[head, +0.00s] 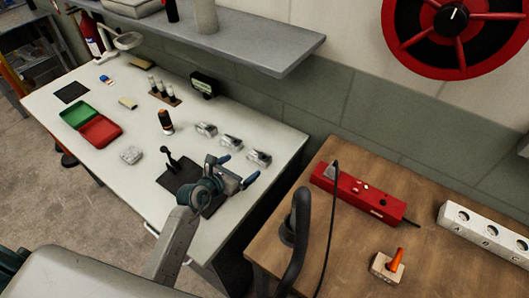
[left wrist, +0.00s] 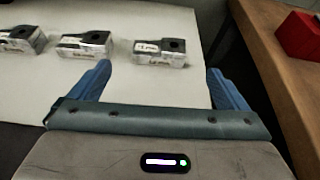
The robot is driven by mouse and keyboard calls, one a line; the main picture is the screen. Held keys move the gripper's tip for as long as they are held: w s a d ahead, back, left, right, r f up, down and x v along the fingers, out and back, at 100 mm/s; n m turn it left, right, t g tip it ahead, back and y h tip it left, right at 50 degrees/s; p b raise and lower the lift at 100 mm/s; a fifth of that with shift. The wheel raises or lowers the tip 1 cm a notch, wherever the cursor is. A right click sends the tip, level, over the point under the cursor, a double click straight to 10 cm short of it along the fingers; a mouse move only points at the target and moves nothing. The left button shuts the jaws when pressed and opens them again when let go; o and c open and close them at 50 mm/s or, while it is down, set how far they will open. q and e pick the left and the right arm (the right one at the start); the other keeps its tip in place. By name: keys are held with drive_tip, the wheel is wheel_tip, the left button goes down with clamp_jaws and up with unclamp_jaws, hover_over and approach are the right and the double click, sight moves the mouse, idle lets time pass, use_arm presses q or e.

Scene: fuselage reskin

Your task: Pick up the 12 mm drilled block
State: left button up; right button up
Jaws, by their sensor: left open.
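Three small metallic grey blocks stand in a row on the white table: a left one (head: 206,129), a middle one (head: 231,142) and a right one (head: 258,158). In the left wrist view the right block (left wrist: 160,52) has a dark hole in its top and white labels too blurred to read surely. The middle block (left wrist: 85,44) and left block (left wrist: 20,39) look alike, so I cannot tell which is the 12 mm one. My left gripper (head: 238,169) is open and empty; its blue fingertips (left wrist: 158,69) are just short of the right block, apart from it. My right gripper is not in view.
A dark mat (head: 184,177) with a black upright tool (head: 170,160) lies near my left arm. A wooden bench (head: 345,245) with a red box (head: 357,192) stands to the right, across a gap. A grey shelf (head: 240,40) overhangs the table's back.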

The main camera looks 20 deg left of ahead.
sight(257, 156)
use_arm(q)
drive_tip(key=x, duration=0.5)
drive_tip(key=shift+s+a+f+p, duration=0.1)
drive_tip(key=shift+s+f+p, duration=0.05)
drive_tip(key=shift+f+p, duration=0.15)
drive_tip(key=shift+w+f, duration=0.1)
drive_tip(key=shift+w, duration=0.2)
drive_tip(key=shift+w+d+f, duration=0.15)
drive_tip(key=shift+w+d, duration=0.1)
drive_tip(key=shift+w, duration=0.25)
drive_tip(key=shift+f+p+x, duration=0.15)
drive_tip(key=shift+p+x, duration=0.1)
drive_tip(key=shift+x, duration=0.85)
drive_tip(key=shift+f+p+x, duration=0.15)
drive_tip(key=shift+p+x, duration=0.1)
drive_tip(key=shift+x, duration=0.85)
drive_tip(key=shift+s+a, duration=0.1)
drive_tip(key=shift+a, duration=0.05)
drive_tip(key=c, duration=1.2)
drive_tip(key=shift+r, duration=0.1)
drive_tip(key=shift+c, duration=0.2)
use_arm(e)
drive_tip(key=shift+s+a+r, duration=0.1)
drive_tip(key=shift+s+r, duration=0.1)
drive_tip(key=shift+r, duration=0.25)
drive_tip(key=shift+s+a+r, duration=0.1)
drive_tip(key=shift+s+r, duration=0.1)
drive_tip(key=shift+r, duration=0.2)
